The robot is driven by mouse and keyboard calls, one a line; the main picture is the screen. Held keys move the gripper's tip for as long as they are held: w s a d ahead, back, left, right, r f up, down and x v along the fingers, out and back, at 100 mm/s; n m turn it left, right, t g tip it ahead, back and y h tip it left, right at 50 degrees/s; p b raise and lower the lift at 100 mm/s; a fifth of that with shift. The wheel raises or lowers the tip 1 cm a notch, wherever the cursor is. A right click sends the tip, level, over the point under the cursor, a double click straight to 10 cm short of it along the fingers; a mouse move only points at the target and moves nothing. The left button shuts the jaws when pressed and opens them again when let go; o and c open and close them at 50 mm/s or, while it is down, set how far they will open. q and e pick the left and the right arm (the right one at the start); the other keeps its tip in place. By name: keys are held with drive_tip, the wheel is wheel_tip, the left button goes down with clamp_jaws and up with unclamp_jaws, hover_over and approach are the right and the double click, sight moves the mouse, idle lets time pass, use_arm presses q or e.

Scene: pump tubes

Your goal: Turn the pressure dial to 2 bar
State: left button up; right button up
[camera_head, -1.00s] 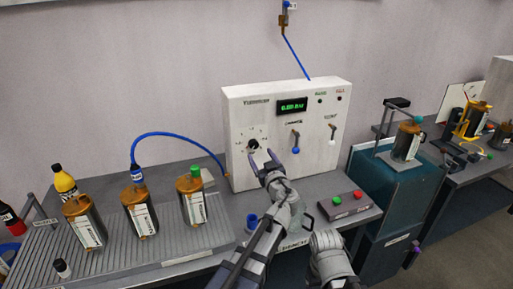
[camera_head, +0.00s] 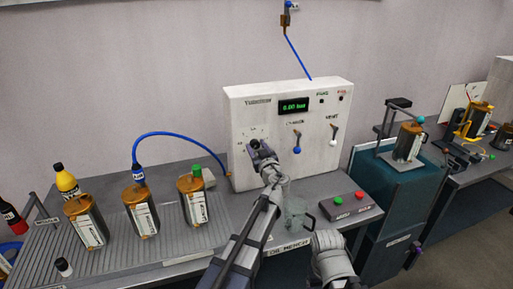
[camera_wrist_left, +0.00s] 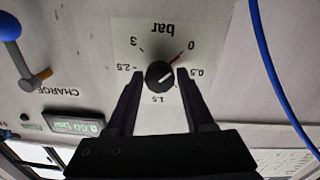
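The black pressure dial (camera_wrist_left: 160,75) sits on the white panel (camera_head: 312,160), inside a printed bar scale. A red pointer line beside the knob aims toward the 0 mark. The green display (camera_head: 294,106) appears to read 0.00 bar; it also shows in the left wrist view (camera_wrist_left: 75,126). My left gripper (camera_wrist_left: 160,74) is at the dial, one finger on each side of the knob. Narrow gaps seem to remain, so it looks open; contact is unclear. In the head view, the left gripper (camera_head: 261,150) covers most of the dial.
Charge (camera_head: 297,141) and vent (camera_head: 333,134) levers are right of the dial. A button box (camera_head: 350,206) stands below the panel. Several brown-topped canisters (camera_head: 142,213) stand on the ribbed bench at left. A blue hose (camera_head: 170,136) arches to the panel's left side.

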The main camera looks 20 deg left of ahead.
use_arm(q)
clamp_jaws()
idle(0.4)
